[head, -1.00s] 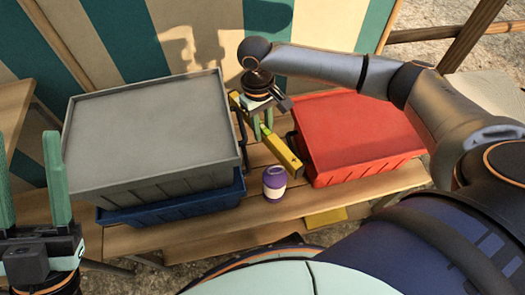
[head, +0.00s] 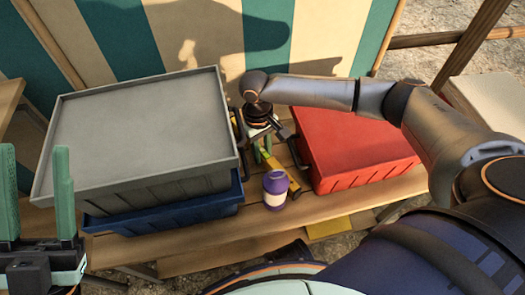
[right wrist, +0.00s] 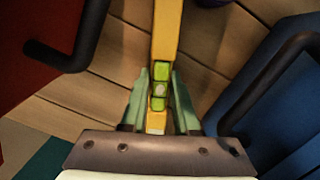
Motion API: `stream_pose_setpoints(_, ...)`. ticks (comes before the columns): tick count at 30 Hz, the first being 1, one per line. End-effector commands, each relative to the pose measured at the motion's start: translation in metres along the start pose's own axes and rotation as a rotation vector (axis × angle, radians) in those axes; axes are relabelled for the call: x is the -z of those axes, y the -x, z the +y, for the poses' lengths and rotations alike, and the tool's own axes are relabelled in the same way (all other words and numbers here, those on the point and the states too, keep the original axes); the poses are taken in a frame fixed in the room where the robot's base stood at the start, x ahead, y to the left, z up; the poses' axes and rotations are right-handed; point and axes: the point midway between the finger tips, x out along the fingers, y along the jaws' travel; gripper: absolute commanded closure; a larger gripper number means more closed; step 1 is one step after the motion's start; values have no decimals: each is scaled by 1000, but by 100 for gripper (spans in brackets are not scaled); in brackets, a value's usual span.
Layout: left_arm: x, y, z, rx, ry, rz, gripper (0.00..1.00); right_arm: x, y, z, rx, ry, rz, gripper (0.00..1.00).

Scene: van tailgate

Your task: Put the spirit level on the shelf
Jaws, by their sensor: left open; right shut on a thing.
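The yellow spirit level (head: 280,172) is between the grey crate and the red crate, over a slatted wooden surface (head: 240,222). My right gripper (head: 262,152) is shut on it. In the right wrist view, the level (right wrist: 167,30) runs away between the green fingers (right wrist: 160,105), its green vials at the grip. I cannot tell whether the level touches the boards. Its far part is hidden by my gripper in the head view. My left gripper (head: 38,205) is open and empty at the lower left, fingers up. I cannot tell which surface is the shelf.
A grey crate (head: 140,120) stacked on a blue crate (head: 180,218) stands left of the level. A red crate (head: 360,150) stands right. Black handles (right wrist: 75,50) flank the gripper. A striped panel (head: 165,35) rises behind.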

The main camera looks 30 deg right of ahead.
Motion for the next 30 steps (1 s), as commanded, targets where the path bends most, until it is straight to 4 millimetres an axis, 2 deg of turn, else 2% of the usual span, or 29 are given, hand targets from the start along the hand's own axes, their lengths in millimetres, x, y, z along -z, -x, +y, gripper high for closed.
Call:
stream_pose_setpoints(1,1,-1,-1,1,1,0,50,0,-1,0,1,0,-1,100)
stream_pose_setpoints(2,1,-1,-1,1,2,0,50,0,-2,0,1,0,-1,70)
stream_pose_setpoints(9,1,-1,-1,4,3,1,50,0,-2,0,0,0,-1,43)
stream_pose_setpoints(19,0,1,-1,8,3,2,50,0,0,0,-1,0,1,41)
stream_pose_setpoints(23,8,-9,-6,11,8,1,50,0,22,0,0,0,1,41)
stream_pose_setpoints(30,31,-28,-18,18,11,17,50,0,76,0,1,0,1,41)
